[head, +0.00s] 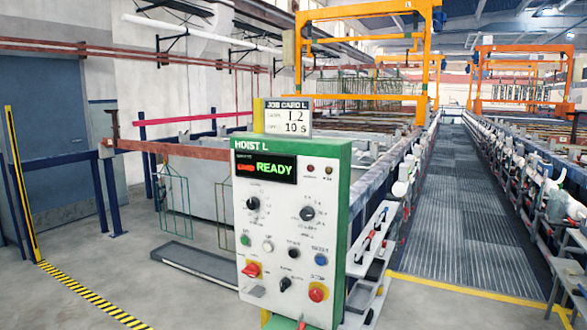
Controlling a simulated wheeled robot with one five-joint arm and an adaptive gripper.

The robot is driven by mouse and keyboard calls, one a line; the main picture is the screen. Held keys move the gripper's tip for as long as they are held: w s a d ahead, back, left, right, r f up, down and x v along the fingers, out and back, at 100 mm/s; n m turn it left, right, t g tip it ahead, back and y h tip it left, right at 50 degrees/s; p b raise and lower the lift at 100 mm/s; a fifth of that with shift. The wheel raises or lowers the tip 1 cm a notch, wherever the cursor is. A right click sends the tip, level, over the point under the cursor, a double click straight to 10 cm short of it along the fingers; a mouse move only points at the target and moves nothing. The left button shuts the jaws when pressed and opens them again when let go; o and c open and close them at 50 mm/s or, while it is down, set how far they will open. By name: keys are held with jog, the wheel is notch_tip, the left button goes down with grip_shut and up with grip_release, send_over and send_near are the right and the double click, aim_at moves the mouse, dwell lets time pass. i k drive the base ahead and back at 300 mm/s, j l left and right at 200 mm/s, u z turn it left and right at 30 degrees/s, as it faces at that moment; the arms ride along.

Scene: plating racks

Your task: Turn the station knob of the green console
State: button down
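The green console (343,215) stands in the middle of the head view, its white front panel facing me. It is headed "HOIST L", and its display (266,168) shows "READY" in green beside smaller red text. Two black knobs with dial marks sit below the display, an upper left knob (252,204) and an upper right knob (307,213). Their labels are too small to read, so I cannot tell which is the station knob. A job card (289,118) on top reads "JOB CARD L" with 1.2 and 10 s.
Lower on the panel are several coloured buttons, a red switch (251,269), a black switch (285,284) and a red button on yellow (317,293). A grated walkway (460,200) runs back at right, beside tank lines. Orange hoist frames (433,60) stand behind. Floor is open at left.

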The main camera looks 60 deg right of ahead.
aim_at(253, 203)
jog(key=z, duration=1.4)
